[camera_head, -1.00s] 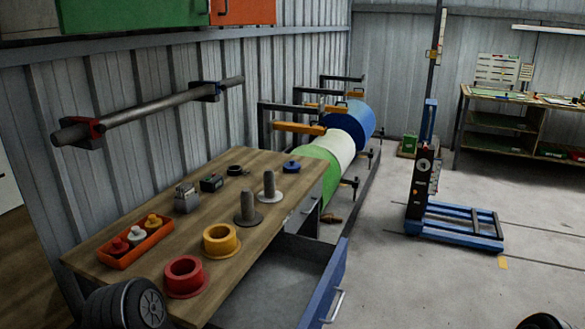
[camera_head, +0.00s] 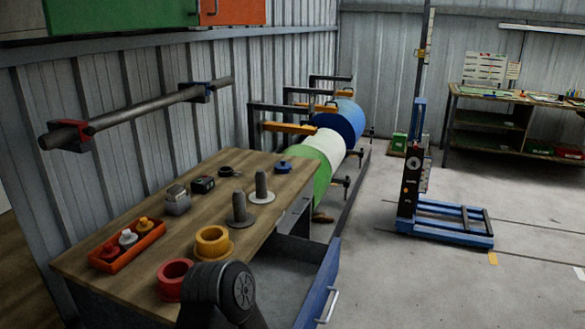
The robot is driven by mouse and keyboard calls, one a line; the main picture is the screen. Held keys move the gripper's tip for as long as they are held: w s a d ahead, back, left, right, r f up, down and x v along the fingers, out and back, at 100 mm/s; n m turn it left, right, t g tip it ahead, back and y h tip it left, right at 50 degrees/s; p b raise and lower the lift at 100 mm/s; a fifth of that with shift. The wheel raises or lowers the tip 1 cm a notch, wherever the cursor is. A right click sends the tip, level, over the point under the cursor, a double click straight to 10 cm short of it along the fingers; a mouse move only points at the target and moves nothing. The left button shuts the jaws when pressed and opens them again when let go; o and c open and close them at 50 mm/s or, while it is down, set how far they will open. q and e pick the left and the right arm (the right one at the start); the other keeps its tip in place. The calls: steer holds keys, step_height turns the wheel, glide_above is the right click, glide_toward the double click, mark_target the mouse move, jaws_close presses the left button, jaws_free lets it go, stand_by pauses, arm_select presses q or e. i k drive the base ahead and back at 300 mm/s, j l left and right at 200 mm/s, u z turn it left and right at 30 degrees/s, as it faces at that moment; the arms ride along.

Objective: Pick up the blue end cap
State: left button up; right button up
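The blue end cap (camera_head: 283,167) lies on the wooden workbench (camera_head: 135,228) near its far right corner, a small flat disc with a raised knob. Nothing touches it. A black link of my arm (camera_head: 222,290) rises at the bottom of the view, in front of the bench's near edge and close to the red ring. Neither gripper's fingers show in the view.
On the bench stand a red ring (camera_head: 174,278), a yellow ring (camera_head: 213,244), two grey posts with flanges (camera_head: 240,212), an orange tray (camera_head: 127,246) of small caps and small devices (camera_head: 177,200). An open drawer (camera_head: 318,285) juts out at right.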

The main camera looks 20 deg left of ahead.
mark_target(284, 166)
steer(key=i, duration=3.45)
steer(key=i+u, duration=0.15)
steer(key=u, duration=1.15)
